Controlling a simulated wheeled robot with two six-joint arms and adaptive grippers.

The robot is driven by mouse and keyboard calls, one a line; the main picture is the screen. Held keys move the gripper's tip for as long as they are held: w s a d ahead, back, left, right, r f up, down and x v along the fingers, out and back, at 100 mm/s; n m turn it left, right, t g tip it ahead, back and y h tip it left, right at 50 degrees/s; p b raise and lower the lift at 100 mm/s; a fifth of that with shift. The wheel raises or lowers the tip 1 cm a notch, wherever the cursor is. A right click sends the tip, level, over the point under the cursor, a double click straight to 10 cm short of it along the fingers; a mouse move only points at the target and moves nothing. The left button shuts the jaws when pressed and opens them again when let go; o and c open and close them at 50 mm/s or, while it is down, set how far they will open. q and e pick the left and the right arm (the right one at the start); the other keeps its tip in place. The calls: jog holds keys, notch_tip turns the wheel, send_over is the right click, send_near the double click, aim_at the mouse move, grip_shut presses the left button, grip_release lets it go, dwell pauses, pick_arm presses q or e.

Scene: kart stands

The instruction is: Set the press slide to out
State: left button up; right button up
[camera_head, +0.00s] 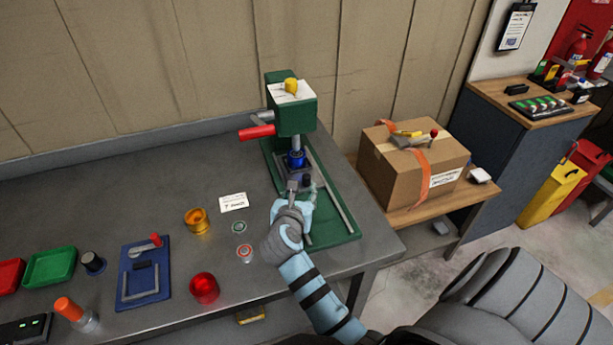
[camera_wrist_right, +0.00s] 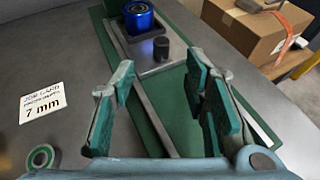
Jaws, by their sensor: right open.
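The green press (camera_head: 297,118) stands at the back right of the grey bench, with a red lever handle (camera_head: 257,132) at its left. Its grey slide plate (camera_wrist_right: 172,64) lies between rails on the green base and carries a blue cylinder (camera_wrist_right: 139,17) and a dark upright knob (camera_wrist_right: 161,48). In the head view the blue cylinder (camera_head: 296,159) is below the press ram, so the slide appears in. My right gripper (camera_wrist_right: 165,88) is open and empty, its fingers on either side of the line to the knob, which lies ahead of them. My left gripper is not in view.
A card (camera_wrist_right: 42,100) reading 7 mm lies left of the press. An amber cup (camera_head: 197,221), a red cup (camera_head: 204,288) and a blue fixture (camera_head: 143,272) stand further left. A cardboard box (camera_head: 415,163) stands right of the press. The green base's front is clear.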

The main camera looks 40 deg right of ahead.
aim_at(306, 177)
jog(key=b+x, duration=0.2)
jog(key=x, duration=1)
jog(key=shift+d, duration=0.15)
jog(key=shift+r, duration=0.1)
grip_shut()
